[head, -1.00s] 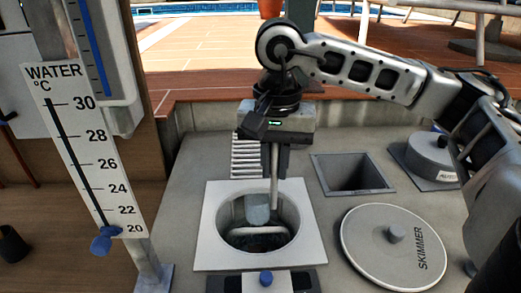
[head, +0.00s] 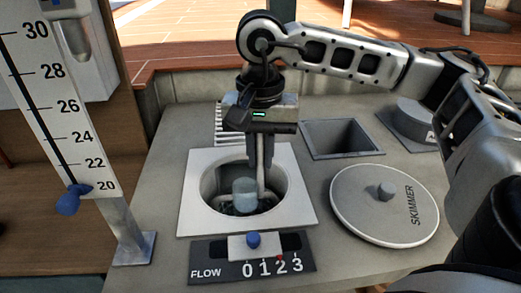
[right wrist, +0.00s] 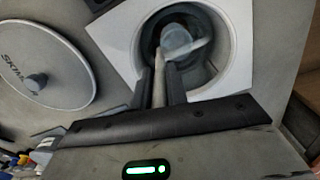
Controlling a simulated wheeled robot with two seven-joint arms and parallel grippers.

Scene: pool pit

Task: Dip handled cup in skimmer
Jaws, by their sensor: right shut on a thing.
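The handled cup (head: 245,198) is small, pale and translucent, with a long grey handle. My right gripper (head: 262,166) is shut on the upper part of that handle, above the skimmer opening. The skimmer is a round well in a white square plate (head: 193,218). The cup hangs roughly upright inside the well, in its middle. Whether it touches water is hard to tell. The right wrist view also shows the cup (right wrist: 176,38) in the well, with the handle (right wrist: 160,88) between the fingers. My left gripper is not in view.
The round SKIMMER lid (head: 360,215) lies on the deck to the right. An open square pit (head: 342,138) is behind it. A FLOW panel with a slider (head: 252,247) sits in front of the well. A water thermometer board (head: 60,110) on a post stands left.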

